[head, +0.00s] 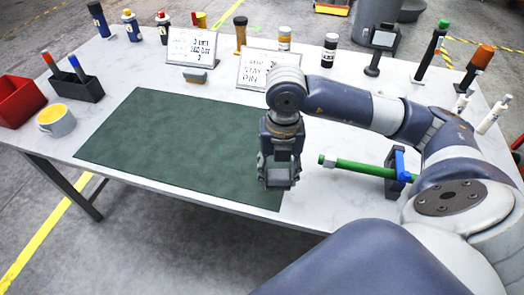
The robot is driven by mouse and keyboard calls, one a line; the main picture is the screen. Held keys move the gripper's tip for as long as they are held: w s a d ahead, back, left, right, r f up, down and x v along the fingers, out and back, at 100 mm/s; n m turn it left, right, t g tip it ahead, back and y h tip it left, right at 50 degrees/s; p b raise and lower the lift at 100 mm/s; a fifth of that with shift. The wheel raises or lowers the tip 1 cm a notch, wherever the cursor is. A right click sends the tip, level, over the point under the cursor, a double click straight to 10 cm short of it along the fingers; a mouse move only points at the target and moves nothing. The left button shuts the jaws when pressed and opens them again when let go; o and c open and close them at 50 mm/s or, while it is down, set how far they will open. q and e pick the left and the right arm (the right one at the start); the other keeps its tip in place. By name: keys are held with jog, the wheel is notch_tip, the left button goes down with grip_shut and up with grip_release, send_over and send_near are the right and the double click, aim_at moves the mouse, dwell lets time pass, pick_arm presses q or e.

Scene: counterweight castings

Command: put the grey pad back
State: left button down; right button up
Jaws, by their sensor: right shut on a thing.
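My right gripper (278,180) points down over the right edge of the dark green mat (175,135). It is shut on a small grey piece, which appears to be the grey pad; the fingers hide most of it and its outline is hard to make out. I cannot tell whether it touches the mat. A small grey-topped block with a tan lower part (195,75) lies behind the mat, in front of a white sign (191,47). My left gripper is not in view.
A green rod (355,166) lies on a dark stand with a blue clamp (397,160), right of my gripper. A second sign (253,70), bottles and tools line the back. A red bin (18,102), pen holder (80,90) and yellow-filled cup (57,120) stand left. The mat's middle is clear.

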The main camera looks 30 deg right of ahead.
jog(key=m, duration=0.2)
jog(key=shift+d+f+m, duration=0.3)
jog(key=shift+d+m, duration=0.1)
jog(key=shift+w+d, duration=0.1)
jog(key=shift+w, duration=0.2)
jog(key=w+d+p, duration=0.1)
jog(key=w, duration=0.3)
jog(key=w+d+f+p, duration=0.1)
jog(key=w+d, duration=0.1)
jog(key=w, duration=0.3)
jog(key=w+d+p, duration=0.1)
jog(key=w, duration=0.3)
jog(key=shift+w+d+f+p, duration=0.15)
jog(key=shift+w+d+p, duration=0.1)
jog(key=shift+w+p, duration=0.1)
jog(key=shift+w+d+f, duration=0.15)
jog(key=shift+w+d, duration=0.05)
jog(key=shift+w, duration=0.25)
notch_tip(320, 180, down, 3)
jog(key=shift+s+f+p, duration=0.1)
jog(key=shift+f+p, duration=0.05)
jog(key=shift+p, duration=0.7)
jog(key=shift+f, duration=0.1)
jog(key=shift+f, duration=0.2)
jog(key=o, duration=0.9)
